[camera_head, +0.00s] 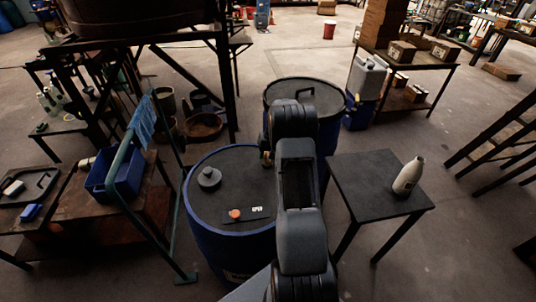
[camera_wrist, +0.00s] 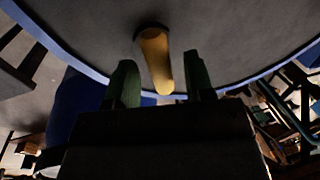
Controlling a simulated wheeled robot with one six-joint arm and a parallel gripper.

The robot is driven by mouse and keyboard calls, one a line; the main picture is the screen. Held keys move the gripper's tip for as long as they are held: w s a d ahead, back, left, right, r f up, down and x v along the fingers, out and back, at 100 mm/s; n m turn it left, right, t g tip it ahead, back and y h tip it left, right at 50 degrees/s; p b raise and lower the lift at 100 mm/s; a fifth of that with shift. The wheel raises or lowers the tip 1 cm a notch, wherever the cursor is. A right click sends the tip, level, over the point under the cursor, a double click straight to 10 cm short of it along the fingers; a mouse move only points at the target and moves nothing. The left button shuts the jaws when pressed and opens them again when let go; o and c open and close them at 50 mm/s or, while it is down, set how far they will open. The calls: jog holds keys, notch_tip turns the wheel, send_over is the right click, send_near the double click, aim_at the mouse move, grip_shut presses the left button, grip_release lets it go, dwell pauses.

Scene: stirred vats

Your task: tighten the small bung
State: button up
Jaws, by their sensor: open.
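A blue drum (camera_head: 228,256) with a dark lid stands in front of me in the head view. I cannot tell for sure which is the small bung. In the wrist view, my gripper (camera_wrist: 158,75) is open, its two dark green fingers apart. A yellow peg-like part (camera_wrist: 156,62) shows between them against a dark round surface (camera_wrist: 230,30) with a blue rim. I cannot tell whether the fingers touch it.
A second blue drum (camera_head: 330,125) stands behind my arm. A dark table (camera_head: 365,175) at right holds a pale bottle (camera_head: 408,176). At left are a green frame (camera_head: 120,180) and a blue bin (camera_head: 120,178). Open floor (camera_head: 440,240) lies at right.

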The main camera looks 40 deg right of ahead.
grip_shut()
dwell(0.3)
jog(key=shift+m, duration=0.3)
jog(key=m+b, duration=0.1)
jog(key=m, duration=0.2)
jog(key=shift+m+t+h+b, duration=0.3)
jog(key=shift+m+b, duration=0.1)
jog(key=m, duration=0.4)
jog(key=shift+m+h, duration=0.3)
jog(key=shift+h, duration=0.1)
jog(key=m, duration=0.4)
jog(key=shift+s+a+t+h, duration=0.1)
jog(key=shift+a+t+h, duration=0.05)
jog(key=shift+t+h, duration=0.2)
jog(key=m+b, duration=0.1)
jog(key=m, duration=0.3)
jog(key=shift+m+h, duration=0.3)
jog(key=shift+h, duration=0.05)
jog(key=shift+m, duration=0.3)
